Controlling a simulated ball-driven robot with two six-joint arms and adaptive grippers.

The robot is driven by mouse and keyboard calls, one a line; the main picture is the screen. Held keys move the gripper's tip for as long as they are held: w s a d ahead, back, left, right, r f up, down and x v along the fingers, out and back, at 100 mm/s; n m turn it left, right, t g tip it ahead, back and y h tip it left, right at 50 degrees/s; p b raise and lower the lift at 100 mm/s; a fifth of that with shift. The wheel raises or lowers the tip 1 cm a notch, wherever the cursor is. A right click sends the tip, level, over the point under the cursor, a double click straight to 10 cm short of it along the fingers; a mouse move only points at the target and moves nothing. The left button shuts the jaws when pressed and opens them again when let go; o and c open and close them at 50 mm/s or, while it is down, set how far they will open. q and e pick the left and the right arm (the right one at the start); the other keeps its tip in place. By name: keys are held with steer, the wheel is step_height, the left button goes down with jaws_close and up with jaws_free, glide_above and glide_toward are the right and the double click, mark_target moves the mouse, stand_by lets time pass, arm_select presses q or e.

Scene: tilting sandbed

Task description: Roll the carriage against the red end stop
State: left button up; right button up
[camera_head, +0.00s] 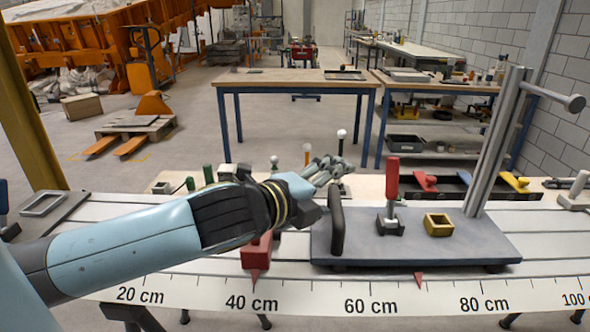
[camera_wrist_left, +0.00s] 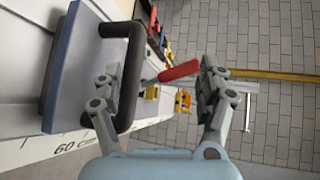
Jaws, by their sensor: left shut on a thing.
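The carriage (camera_head: 370,248) is a flat blue-grey plate on the pale track, with a black upright handle (camera_head: 337,222) at its left end. The red end stop (camera_head: 256,252) sits left of it near the 40 cm mark, with a clear gap between them. A red pointer (camera_head: 419,280) hangs at the carriage's front edge, between 60 and 80 cm. My left gripper (camera_head: 328,172) is at the handle and shut on it. In the left wrist view, the handle (camera_wrist_left: 128,75) lies between the fingers (camera_wrist_left: 160,95), close to the left one. My right gripper is out of view.
A red-handled clamp (camera_head: 392,190), a yellow block (camera_head: 438,223) and a slanted grey post (camera_head: 492,150) stand on the carriage. Several knobbed pegs stand behind the track. A wooden table (camera_head: 295,78) is farther back. My left forearm crosses above the track's left part.

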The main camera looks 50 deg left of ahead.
arm_select(q)
steer(key=shift+s+d+r+p, duration=0.15)
steer(key=shift+s+d+r, duration=0.2)
steer(key=shift+s, duration=0.25)
steer(key=shift+s+d+r+p, duration=0.15)
steer(key=shift+s+d+r, duration=0.2)
steer(key=shift+s, duration=0.25)
steer(key=shift+c, duration=0.5)
steer(key=s, duration=0.7)
steer(key=shift+r+p, duration=0.3)
steer(key=shift+p, duration=0.1)
steer(key=shift+d, duration=0.1)
